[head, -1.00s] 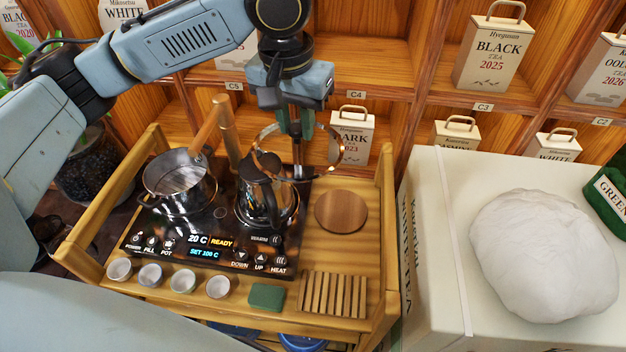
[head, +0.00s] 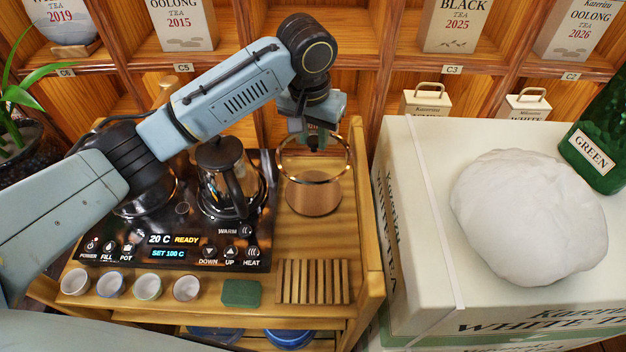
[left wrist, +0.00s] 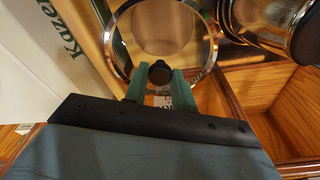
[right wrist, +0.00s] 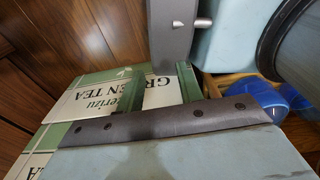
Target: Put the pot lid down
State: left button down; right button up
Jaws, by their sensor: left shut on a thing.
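The pot lid (head: 313,168) is a clear glass disc with a metal rim and a dark knob. My left gripper (head: 313,140) is shut on the knob. In the left wrist view the green fingertips (left wrist: 159,84) sit on both sides of the knob, with the lid (left wrist: 160,38) beyond. The lid hangs over the round wooden board (head: 314,200), which shows partly through the glass. I cannot tell the height of the gap. The pot (head: 143,203) stands on the stove's left, mostly hidden by my left arm. My right gripper (right wrist: 153,88) is open and empty in the right wrist view.
A glass kettle with black handle (head: 221,172) stands left of the lid on the black stove (head: 190,225). Several small cups (head: 148,286), a green block (head: 241,293) and a slatted rack (head: 313,282) line the front. A raised rail (head: 362,200) and a white box (head: 400,170) are on the right.

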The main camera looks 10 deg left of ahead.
aim_at(313, 152)
pick_arm(q)
notch_tip(313, 152, down, 5)
jog(key=shift+f+b, duration=0.2)
jog(key=shift+b, duration=0.15)
jog(key=shift+f, duration=0.6)
notch_tip(313, 152, down, 5)
jog(key=shift+f+b, duration=0.1)
jog(key=shift+b, duration=0.55)
jog(key=shift+f, duration=0.1)
pick_arm(e)
jog(key=shift+s+d+f, duration=0.1)
jog(key=shift+d+f, duration=0.95)
jog(key=shift+f, duration=0.1)
pick_arm(q)
jog(key=shift+f, duration=0.1)
pick_arm(e)
jog(key=shift+d+r, duration=0.1)
jog(key=shift+r, duration=0.05)
pick_arm(q)
jog(key=c, duration=1.1)
grip_release()
jog(key=shift+c, duration=0.2)
